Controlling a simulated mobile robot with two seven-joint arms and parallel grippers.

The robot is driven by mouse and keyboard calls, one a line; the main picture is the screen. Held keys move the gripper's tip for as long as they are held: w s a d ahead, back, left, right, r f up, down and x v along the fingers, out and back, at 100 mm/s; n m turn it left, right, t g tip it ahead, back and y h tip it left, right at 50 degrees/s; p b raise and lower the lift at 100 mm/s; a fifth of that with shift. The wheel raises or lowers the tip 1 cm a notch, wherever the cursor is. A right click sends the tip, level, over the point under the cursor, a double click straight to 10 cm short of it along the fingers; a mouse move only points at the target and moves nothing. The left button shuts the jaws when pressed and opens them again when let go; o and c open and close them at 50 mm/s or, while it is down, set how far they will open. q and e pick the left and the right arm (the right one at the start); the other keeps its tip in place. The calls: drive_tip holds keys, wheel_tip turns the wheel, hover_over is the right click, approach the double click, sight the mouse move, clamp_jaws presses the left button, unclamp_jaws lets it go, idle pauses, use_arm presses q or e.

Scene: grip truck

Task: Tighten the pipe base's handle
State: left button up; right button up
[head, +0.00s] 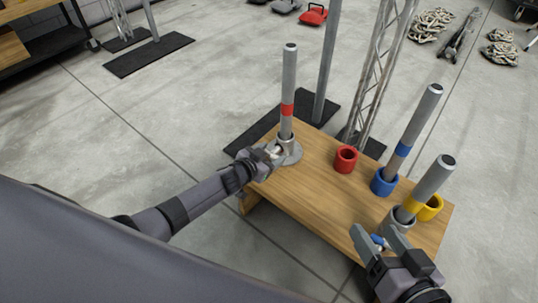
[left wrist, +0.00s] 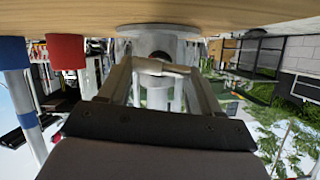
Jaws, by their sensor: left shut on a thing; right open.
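A grey pipe with a red band (head: 288,85) stands upright in a round metal pipe base (head: 293,155) at the table's left end. My left gripper (head: 273,152) is at the side of this base. In the left wrist view, which is upside down, its fingers (left wrist: 163,72) are closed on the small metal handle (left wrist: 155,66) at the base's collar (left wrist: 160,42). My right gripper (head: 381,238) is open at the table's front right, close to another grey base (head: 397,222) holding a yellow-banded pipe (head: 430,185). A small blue part shows between its fingers; whether they touch it is unclear.
The wooden table (head: 310,190) carries a red cup (head: 346,160), a blue cup (head: 384,184) with a blue-banded pipe (head: 415,125), and a yellow cup (head: 431,208). A lattice truss (head: 380,75) and a grey post (head: 328,60) stand behind it. The table's middle is clear.

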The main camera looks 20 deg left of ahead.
use_arm(q)
drive_tip(key=shift+d+f+m+y+b, duration=0.2)
drive_tip(key=shift+m+y+b, duration=0.1)
drive_tip(key=shift+m+b, duration=0.2)
drive_tip(key=shift+s+d+m+t+y+b, duration=0.1)
drive_tip(key=shift+m+t+y+b, duration=0.25)
drive_tip(key=shift+m+b, duration=0.2)
drive_tip(key=shift+r+m+b, duration=0.15)
drive_tip(key=shift+m+b, duration=0.1)
drive_tip(key=shift+b, duration=0.05)
use_arm(e)
drive_tip(key=shift+s+d+n+t+h, duration=0.25)
drive_tip(key=shift+d+t, duration=0.1)
drive_tip(key=shift+d, duration=0.2)
drive_tip(key=shift+s+d+n+t+h, duration=0.15)
drive_tip(key=shift+d+n+t, duration=0.15)
drive_tip(key=shift+d, duration=0.2)
drive_tip(key=shift+w, duration=0.1)
use_arm(q)
drive_tip(key=o, duration=1.1)
drive_tip(key=shift+c, duration=0.2)
